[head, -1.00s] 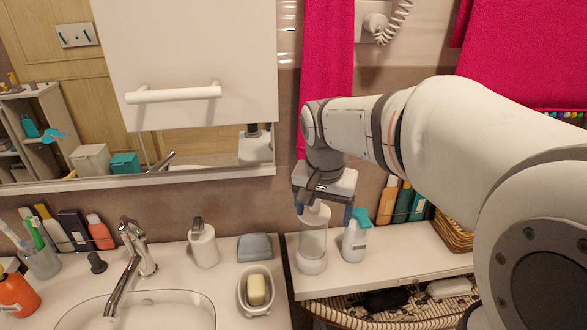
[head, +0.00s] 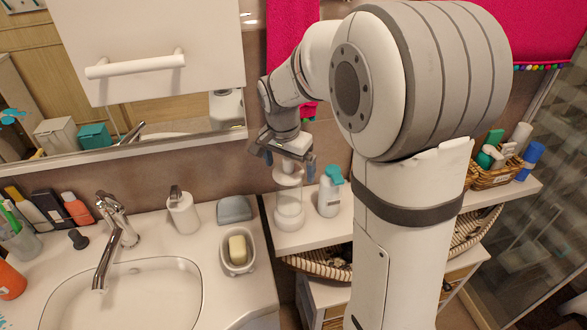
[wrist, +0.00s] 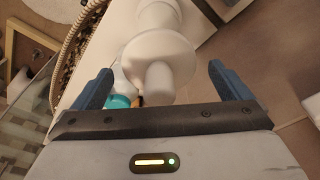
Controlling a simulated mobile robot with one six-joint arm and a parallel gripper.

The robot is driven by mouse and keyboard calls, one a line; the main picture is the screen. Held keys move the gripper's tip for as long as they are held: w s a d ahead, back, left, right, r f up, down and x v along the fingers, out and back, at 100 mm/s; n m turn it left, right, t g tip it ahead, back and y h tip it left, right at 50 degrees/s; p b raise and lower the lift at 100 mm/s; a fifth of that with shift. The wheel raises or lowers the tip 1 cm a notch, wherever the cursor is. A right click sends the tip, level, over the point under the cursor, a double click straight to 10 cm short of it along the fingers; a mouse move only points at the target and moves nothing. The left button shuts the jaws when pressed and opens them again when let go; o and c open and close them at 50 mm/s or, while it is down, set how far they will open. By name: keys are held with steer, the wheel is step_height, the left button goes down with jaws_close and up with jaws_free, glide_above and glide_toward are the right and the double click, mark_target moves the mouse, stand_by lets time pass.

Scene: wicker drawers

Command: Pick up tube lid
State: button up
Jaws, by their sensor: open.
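The tube (head: 289,208), a clear cylinder on a white base, stands upright on the white shelf beside the sink. Its white lid (head: 288,180) is on top, partly hidden under my gripper. In the wrist view the lid (wrist: 158,58) is a round white disc with a knob (wrist: 159,84) pointing towards the gripper. My gripper (head: 290,163) is open just above the tube, pointing down. In the wrist view its blue fingers (wrist: 162,80) stand on either side of the knob, with gaps on both sides. I see no contact.
A white bottle with a teal cap (head: 330,192) stands close right of the tube. A soap dish (head: 250,262), grey sponge (head: 234,209) and white dispenser (head: 183,213) are to the left. A wicker basket (head: 497,175) holds bottles at right.

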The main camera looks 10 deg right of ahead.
steer(key=c, duration=1.1)
